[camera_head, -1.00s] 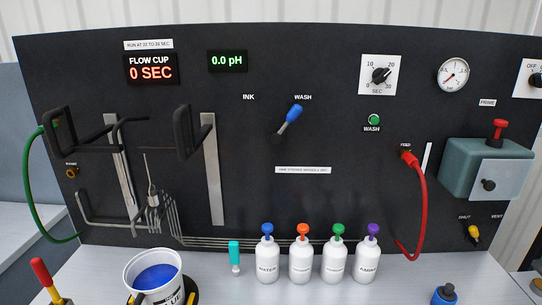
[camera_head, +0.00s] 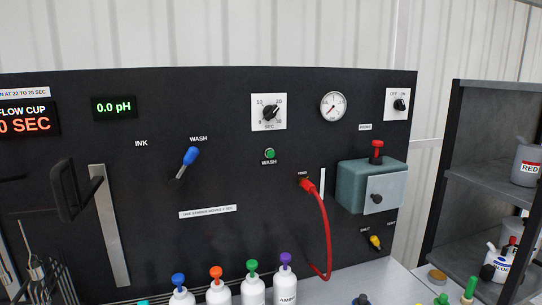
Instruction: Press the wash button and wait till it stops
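The green wash button (camera_head: 270,153) sits on the black panel, with a small WASH label under it. Above it is a white timer plate with a black SEC dial (camera_head: 269,112). To its left is the blue-handled INK/WASH lever (camera_head: 190,156), tilted up and right toward the WASH label. The red flow cup display (camera_head: 24,124) reads 0 SEC, and the green display (camera_head: 114,107) reads 0.0 pH. Neither of my grippers is in the view.
A red hose (camera_head: 324,232) hangs from the panel beside a teal box (camera_head: 366,186) with a red knob. Several white bottles with coloured caps (camera_head: 217,290) stand along the bottom. A dark shelf (camera_head: 484,186) with containers stands at the right. The space before the wash button looks clear.

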